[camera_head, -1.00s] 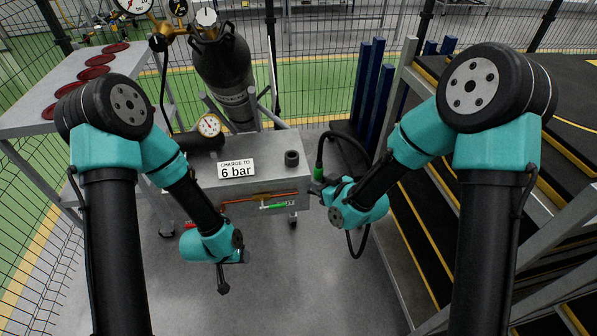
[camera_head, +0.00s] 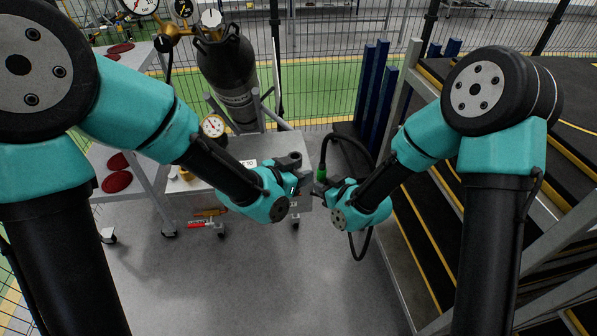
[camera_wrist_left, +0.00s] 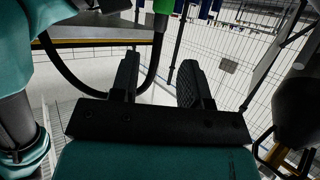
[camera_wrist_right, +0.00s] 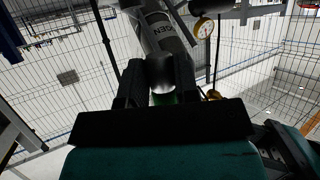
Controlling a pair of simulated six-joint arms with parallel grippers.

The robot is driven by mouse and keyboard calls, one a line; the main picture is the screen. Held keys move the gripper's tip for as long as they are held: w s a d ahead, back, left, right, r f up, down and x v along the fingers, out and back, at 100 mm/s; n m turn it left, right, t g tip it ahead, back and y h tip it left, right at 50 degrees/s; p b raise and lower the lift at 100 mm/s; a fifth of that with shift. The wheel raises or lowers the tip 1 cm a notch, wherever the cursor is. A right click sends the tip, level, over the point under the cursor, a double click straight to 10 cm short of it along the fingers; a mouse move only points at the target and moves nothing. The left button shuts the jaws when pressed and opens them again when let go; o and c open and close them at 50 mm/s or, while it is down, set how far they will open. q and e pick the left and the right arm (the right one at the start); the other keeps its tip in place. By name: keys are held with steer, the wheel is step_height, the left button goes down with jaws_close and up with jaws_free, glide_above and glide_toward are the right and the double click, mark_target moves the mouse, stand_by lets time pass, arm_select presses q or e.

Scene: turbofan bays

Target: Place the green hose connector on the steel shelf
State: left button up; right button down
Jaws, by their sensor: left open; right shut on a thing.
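The green hose connector (camera_head: 321,173) stands upright on the end of a black hose, beside the cart's right edge. My right gripper (camera_head: 319,189) is shut on it; in the right wrist view the connector (camera_wrist_right: 161,73) shows its round grey end between the fingers. My left gripper (camera_head: 296,170) is open over the cart's right end, a short gap left of the connector. In the left wrist view the open left fingers (camera_wrist_left: 158,80) have nothing clearly between them, and the green connector (camera_wrist_left: 163,7) is at the top edge. I cannot tell which surface is the steel shelf.
The grey cart (camera_head: 285,143) carries a pressure gauge (camera_head: 213,126) and a sign partly hidden by my left arm. A dark gas cylinder (camera_head: 228,75) stands behind it. A grey table (camera_head: 135,58) with red discs is at left, black yellow-edged steps (camera_head: 420,215) at right.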

mark_target(320, 165)
stand_by(0.3)
arm_select(q)
steer(key=x, duration=1.2)
steer(key=shift+f, duration=0.1)
steer(key=c, duration=0.7)
jaws_close()
arm_select(e)
steer(key=c, duration=0.8)
jaws_free()
steer(key=shift+s+d, duration=0.1)
